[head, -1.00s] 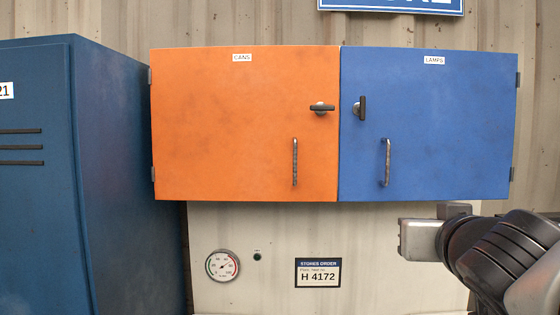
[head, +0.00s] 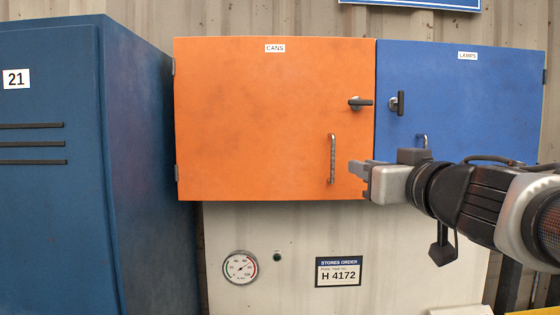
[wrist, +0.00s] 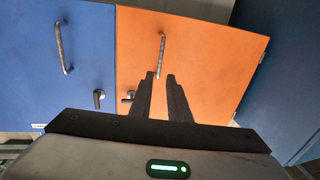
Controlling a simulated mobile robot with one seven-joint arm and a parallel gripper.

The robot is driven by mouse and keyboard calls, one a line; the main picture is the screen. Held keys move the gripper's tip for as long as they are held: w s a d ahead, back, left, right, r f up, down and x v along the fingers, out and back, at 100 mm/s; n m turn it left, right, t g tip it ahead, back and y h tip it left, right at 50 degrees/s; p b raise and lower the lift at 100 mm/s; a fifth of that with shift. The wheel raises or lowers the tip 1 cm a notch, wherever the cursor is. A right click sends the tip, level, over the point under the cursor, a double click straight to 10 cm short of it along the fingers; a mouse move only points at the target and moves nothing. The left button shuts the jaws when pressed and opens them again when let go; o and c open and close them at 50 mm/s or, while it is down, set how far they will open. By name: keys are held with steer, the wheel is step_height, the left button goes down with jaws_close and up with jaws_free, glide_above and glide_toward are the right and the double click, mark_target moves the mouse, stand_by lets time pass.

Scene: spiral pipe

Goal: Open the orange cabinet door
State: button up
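The orange cabinet door (head: 250,120), labelled CANS, is shut. It has a vertical metal pull handle (head: 332,158) near its right edge and a latch with a black lever (head: 361,103) lying horizontal above it. My gripper (head: 354,170) is in front of the door's lower right part, to the right of the pull handle, touching nothing that I can make out. In the upside-down wrist view, my two fingers (wrist: 161,76) are apart and empty, pointing toward the pull handle (wrist: 161,55). The orange latch (wrist: 128,97) is partly hidden beside a finger.
A shut blue door (head: 450,95), labelled LAMPS, adjoins on the right; its latch lever (head: 398,103) is upright and my arm covers its lower part. A tall blue locker (head: 60,220) stands at left. A gauge (head: 240,267) and sign (head: 338,271) are below.

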mark_target(333, 159)
steer(key=w+a, duration=0.1)
steer(key=w, duration=0.4)
steer(key=w+a+b, duration=0.1)
steer(key=w, duration=0.4)
steer(key=w+a+b, duration=0.1)
steer(key=w, duration=0.4)
steer(key=shift+c, duration=0.3)
jaws_close()
stand_by(0.5)
